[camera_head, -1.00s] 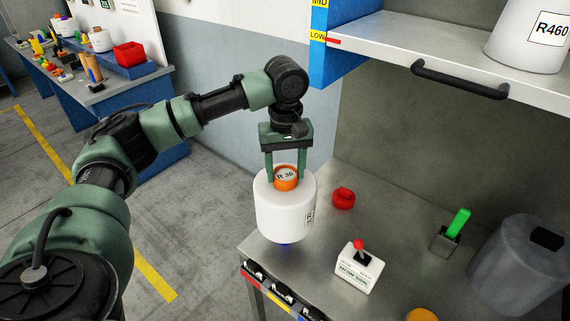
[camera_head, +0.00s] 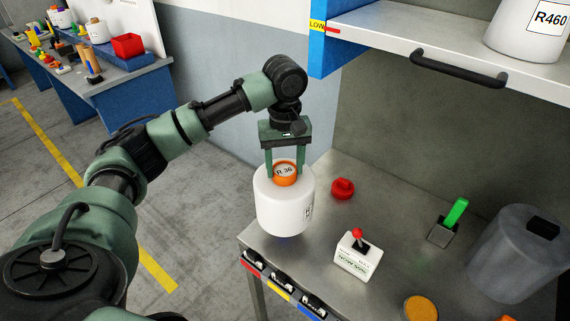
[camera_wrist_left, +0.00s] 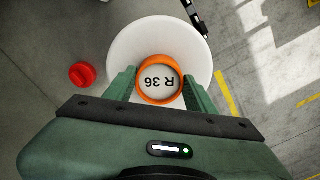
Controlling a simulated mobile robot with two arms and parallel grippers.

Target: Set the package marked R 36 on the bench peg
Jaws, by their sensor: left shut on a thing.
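The package marked R 36 (camera_head: 284,208) is a white bobbin with an orange top collar, upright above the front left part of the metal bench (camera_head: 400,225). My left gripper (camera_head: 285,174) is shut on its orange collar from above. The left wrist view shows the R 36 label (camera_wrist_left: 160,81) between the fingers (camera_wrist_left: 160,92). A faint blue patch shows on the bench just under the package. The bench peg is not visible; the package may hide it. I cannot tell whether the package touches the bench. My right gripper is not in view.
Around the package on the bench are a red knob (camera_head: 342,188), a white box with a red-tipped lever (camera_head: 357,257), a green stick in a holder (camera_head: 455,213) and a grey cylinder (camera_head: 518,262). A shelf (camera_head: 400,52) with a package marked R460 (camera_head: 527,28) is above.

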